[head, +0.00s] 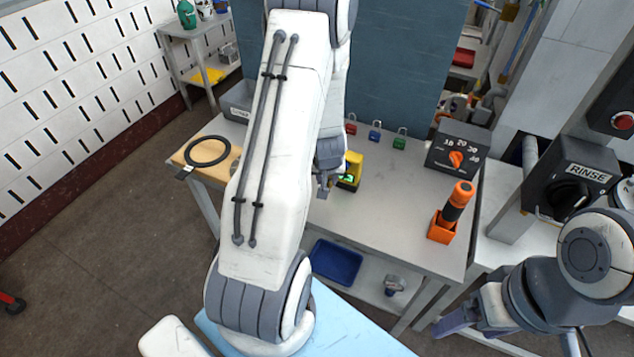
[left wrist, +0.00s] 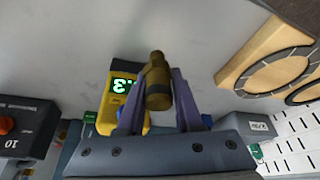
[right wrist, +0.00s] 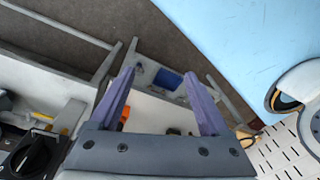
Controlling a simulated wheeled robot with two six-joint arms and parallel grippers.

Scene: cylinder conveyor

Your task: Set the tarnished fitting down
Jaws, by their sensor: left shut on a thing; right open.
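The tarnished fitting (left wrist: 157,82) is a dull brass-brown cylinder with a narrower top and a dark band. In the left wrist view it sits between the two purple fingers of my left gripper (left wrist: 158,88), which is shut on it. In the head view my left gripper (head: 325,188) is over the grey table (head: 395,220), mostly behind my arm, and I cannot make out the fitting there. My right gripper (head: 455,322) is at the lower right, open; its fingers stand apart and empty in the right wrist view (right wrist: 160,88).
A yellow meter (head: 351,170) with a green display stands beside my left gripper. A wooden board (head: 182,158) with a black ring (head: 208,151) lies at the table's left. An orange-and-black tool stands in an orange holder (head: 441,232) at the right. A dial box (head: 458,148) and small padlocks (head: 375,133) are behind.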

